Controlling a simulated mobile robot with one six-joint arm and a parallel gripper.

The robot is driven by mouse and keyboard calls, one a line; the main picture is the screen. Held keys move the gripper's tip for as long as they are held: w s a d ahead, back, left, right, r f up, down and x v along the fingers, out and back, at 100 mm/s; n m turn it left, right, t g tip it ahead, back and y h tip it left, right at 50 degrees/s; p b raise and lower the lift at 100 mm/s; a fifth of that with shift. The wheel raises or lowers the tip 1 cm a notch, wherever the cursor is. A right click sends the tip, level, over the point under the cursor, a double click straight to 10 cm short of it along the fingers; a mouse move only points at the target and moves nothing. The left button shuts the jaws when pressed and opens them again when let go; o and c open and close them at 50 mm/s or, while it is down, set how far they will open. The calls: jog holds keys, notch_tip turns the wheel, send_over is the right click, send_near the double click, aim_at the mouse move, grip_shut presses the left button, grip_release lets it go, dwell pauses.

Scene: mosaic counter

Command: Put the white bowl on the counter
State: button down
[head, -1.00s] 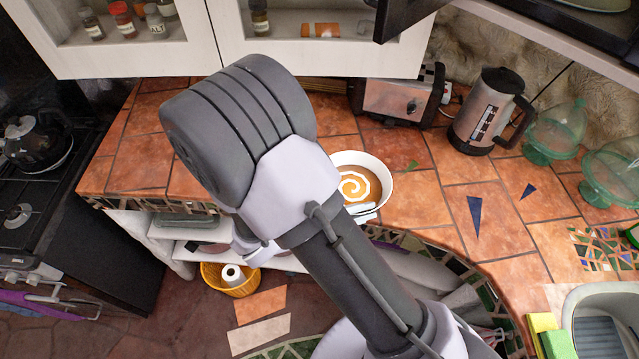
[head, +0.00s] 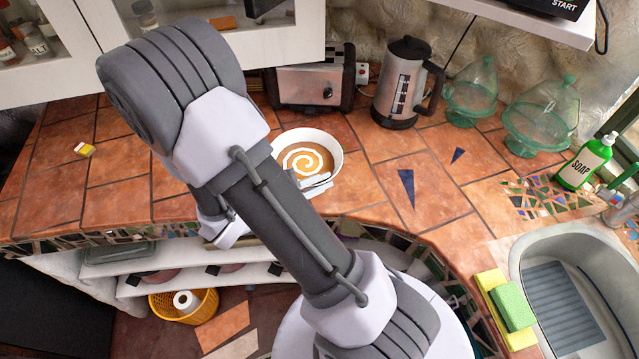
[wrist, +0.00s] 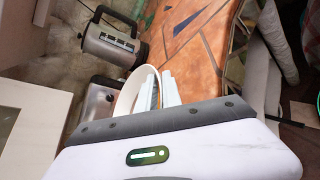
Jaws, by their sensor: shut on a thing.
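The white bowl (head: 338,153) shows over the counter (head: 375,205) in front of the toaster. It holds an orange-brown filling with a white swirl and looks about level. My gripper (head: 316,181) is shut on the bowl's near right rim. In the wrist view the bowl's white wall (wrist: 126,98) rises between the fingers (wrist: 160,90), partly hidden by the gripper body. I cannot tell whether the bowl's underside touches the counter.
A toaster (head: 312,85) and a kettle (head: 402,85) stand behind the bowl, with green glass domes (head: 540,118) to the right. A small yellow-and-white item (head: 84,150) lies at far left. Sponges (head: 508,303) sit by the sink (head: 530,262). Tiles right of the bowl are clear.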

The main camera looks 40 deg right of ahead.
jog(key=shift+w+d+f, duration=0.15)
jog(key=shift+w+d, duration=0.7)
jog(key=shift+d, duration=0.1)
notch_tip(320, 180, down, 4)
jog(key=shift+r+b, duration=0.2)
jog(key=shift+b, duration=0.7)
jog(key=shift+r, duration=0.1)
jog(key=c, duration=2)
grip_release()
jog(key=shift+f, duration=0.2)
jog(key=o, duration=0.5)
jog(key=shift+r, duration=0.15)
